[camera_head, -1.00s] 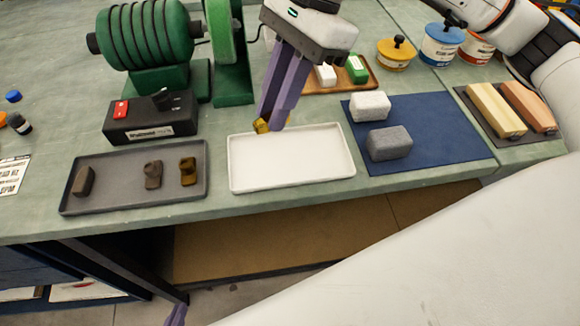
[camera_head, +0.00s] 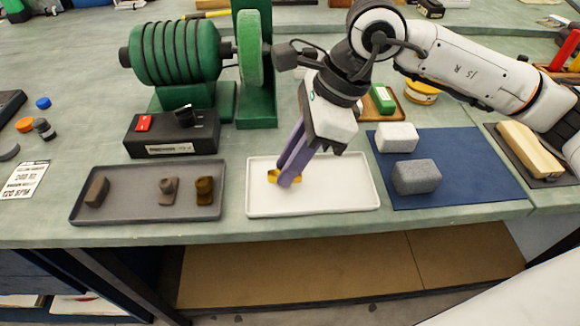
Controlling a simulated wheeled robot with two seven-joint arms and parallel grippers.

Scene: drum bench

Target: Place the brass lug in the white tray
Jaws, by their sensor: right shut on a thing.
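The white tray (camera_head: 340,192) lies near the front edge of the bench. The brass lug (camera_head: 272,176) is a small golden piece at the fingertips of my right gripper (camera_head: 285,180). My right gripper has purple fingers, comes down from above and is shut on the lug, over the left part of the white tray. The fingers hide part of the lug, and I cannot tell whether it touches the tray floor. My left gripper is not in view.
A grey tray (camera_head: 132,208) with several small dark and brownish parts lies left of the white tray. A blue mat (camera_head: 468,180) with two blocks is on the right. A green drum machine (camera_head: 178,55) and its black switch box (camera_head: 165,148) stand behind.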

